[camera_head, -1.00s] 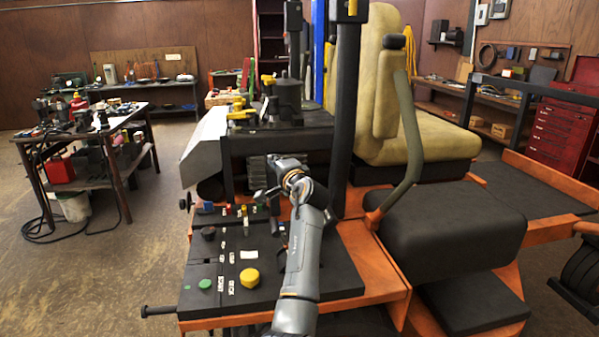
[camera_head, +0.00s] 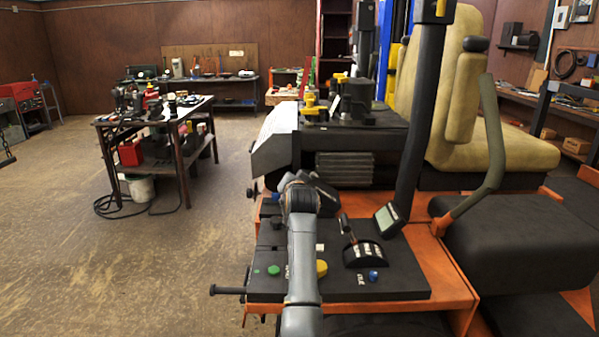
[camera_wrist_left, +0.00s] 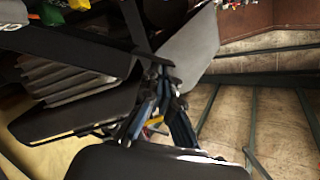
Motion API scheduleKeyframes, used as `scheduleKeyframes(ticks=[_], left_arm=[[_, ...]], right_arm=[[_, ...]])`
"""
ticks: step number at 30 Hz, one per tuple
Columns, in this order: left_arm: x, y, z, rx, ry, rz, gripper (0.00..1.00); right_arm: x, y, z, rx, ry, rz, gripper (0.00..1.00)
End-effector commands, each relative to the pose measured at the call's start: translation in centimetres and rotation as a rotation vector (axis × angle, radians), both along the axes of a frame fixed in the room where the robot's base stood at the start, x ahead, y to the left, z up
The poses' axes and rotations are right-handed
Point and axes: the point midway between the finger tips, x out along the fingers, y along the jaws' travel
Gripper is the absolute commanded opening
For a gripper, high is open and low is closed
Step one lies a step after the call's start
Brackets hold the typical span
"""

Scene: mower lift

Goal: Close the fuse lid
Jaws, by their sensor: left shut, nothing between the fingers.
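The fuse lid looks to be the dark flat panel (camera_head: 324,194) tilted up just right of my left wrist in the head view. In the left wrist view it seems to be the black plate (camera_wrist_left: 75,115) left of the fingers, below a ridged grey block. My left gripper (camera_wrist_left: 160,108) is shut and empty, its fingers beside that plate. Whether they touch it I cannot tell. Small yellow and red pieces (camera_wrist_left: 153,122), perhaps fuses, show between the finger links. In the head view my own arm hides the fingertips and the fuse area. My right gripper is not in view.
The mower's black console (camera_head: 390,285) carries a green button (camera_head: 273,270), a yellow knob (camera_head: 321,268), a lever (camera_head: 347,226) and a small display (camera_head: 389,219). A dark post (camera_head: 425,110) rises behind it. Open floor (camera_head: 120,260) lies to the left.

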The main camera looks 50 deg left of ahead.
Motion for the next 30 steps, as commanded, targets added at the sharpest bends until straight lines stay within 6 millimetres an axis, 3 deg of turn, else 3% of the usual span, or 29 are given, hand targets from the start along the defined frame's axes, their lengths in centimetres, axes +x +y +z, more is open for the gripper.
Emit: scheduleKeyframes(ticks=[12,30], left_arm=[[-1.5,1.3,-2.8,-0.121,-0.142,0.0,0.0],[-1.6,1.4,-3.1,-0.136,-0.161,0.0,0.0]], right_arm=[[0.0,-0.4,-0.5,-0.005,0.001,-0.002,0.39],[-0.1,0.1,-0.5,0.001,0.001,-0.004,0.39]])
